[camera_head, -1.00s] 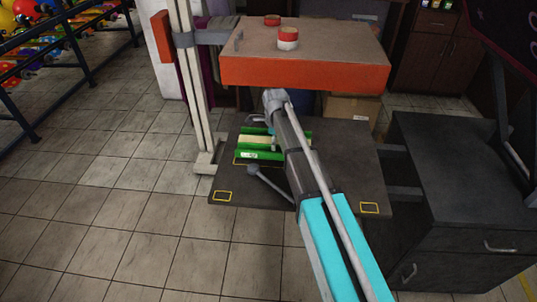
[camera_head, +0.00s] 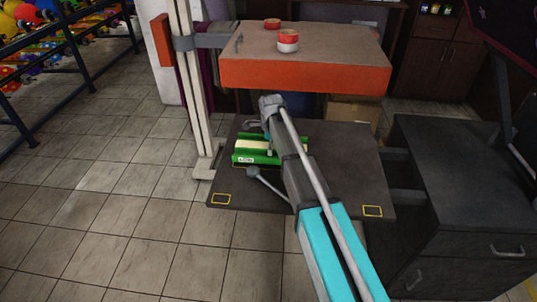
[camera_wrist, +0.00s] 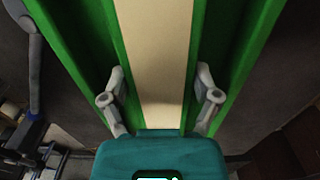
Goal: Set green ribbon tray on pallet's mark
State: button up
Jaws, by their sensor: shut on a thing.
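The green ribbon tray (camera_head: 243,158) has green side walls, a cream middle strip and a small white label. It is on or just above the left part of the dark pallet (camera_head: 340,165); I cannot tell if it touches. In the wrist view the tray (camera_wrist: 90,25) fills the upper middle, with my gripper (camera_wrist: 161,95) having one finger on each side of the cream strip, shut on it. In the head view my arm hides the tray's right part and the fingertips. No mark shows around the tray; any mark under it is hidden.
Two yellow outlined marks, left (camera_head: 221,199) and right (camera_head: 372,211), lie bare at the pallet's front corners. A dark cabinet (camera_head: 460,180) is at right and a pale post (camera_head: 190,90) at left.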

jog(key=shift+f+b, duration=0.9)
jog(key=shift+f, duration=0.35)
jog(key=shift+f, duration=0.15)
jog(key=o, duration=1.1)
jog(key=shift+o, duration=0.2)
jog(key=shift+r, duration=0.2)
notch_tip(320, 180, up, 12)
jog(key=p, duration=1.2)
